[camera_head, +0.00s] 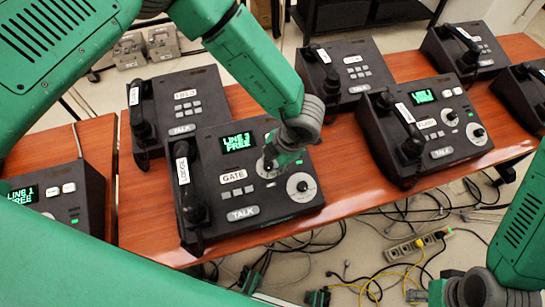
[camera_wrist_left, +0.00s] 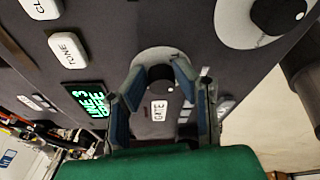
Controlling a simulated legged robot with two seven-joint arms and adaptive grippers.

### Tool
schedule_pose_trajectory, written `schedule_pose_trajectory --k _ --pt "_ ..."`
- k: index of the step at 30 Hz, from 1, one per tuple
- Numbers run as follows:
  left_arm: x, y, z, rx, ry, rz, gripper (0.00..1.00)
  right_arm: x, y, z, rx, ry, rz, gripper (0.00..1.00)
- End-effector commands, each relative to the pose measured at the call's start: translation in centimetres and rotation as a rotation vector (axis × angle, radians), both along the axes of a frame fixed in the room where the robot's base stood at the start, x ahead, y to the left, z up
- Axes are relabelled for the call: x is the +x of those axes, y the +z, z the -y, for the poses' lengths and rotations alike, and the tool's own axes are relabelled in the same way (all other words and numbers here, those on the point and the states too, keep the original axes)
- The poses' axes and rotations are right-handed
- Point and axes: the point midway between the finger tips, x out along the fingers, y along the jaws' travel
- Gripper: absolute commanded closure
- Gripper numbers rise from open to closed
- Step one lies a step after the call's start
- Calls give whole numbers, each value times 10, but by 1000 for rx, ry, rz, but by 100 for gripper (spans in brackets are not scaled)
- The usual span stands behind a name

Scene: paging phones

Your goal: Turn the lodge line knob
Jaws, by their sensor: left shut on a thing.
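The near middle phone (camera_head: 258,162) is a dark desk unit with a GATE label, a TALK button and a green screen (camera_head: 238,142) reading LINE 3 FREE. The vertical label on its handset (camera_head: 183,171) is too small to read surely. Its upper knob (camera_wrist_left: 160,76) is black on a pale round dial. My left gripper (camera_head: 276,160) is over that dial, its fingers (camera_wrist_left: 154,92) shut on either side of the upper knob. The lower knob (camera_head: 302,186) is free, on a white dial; it also shows in the left wrist view (camera_wrist_left: 278,14). My right gripper (camera_head: 435,293) is low at bottom right, partly cut off.
Several similar phones stand on the wooden table (camera_head: 150,225), including one at right (camera_head: 425,128) and one behind (camera_head: 180,107). Another phone (camera_head: 55,195) is at left. Cables and a power strip (camera_head: 415,247) lie on the floor beyond the table's front edge.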

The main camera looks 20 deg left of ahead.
Motion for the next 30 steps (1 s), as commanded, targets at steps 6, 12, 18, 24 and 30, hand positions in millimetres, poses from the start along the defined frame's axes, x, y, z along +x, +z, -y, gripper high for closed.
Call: schedule_pose_trajectory --k 6,12,18,24,30 --pt "1 3 0 46 -198 -28 100 0 9 0 0 0 0 60" --pt "1 3 0 86 -377 -53 100 0 14 0 0 0 0 60" --pt "0 2 0 121 -535 -76 100 0 18 0 0 0 0 60" --pt "0 2 0 145 -650 -93 100 0 20 0 0 0 0 60" --pt "0 1 0 161 -721 -104 100 0 22 0 0 0 0 60"
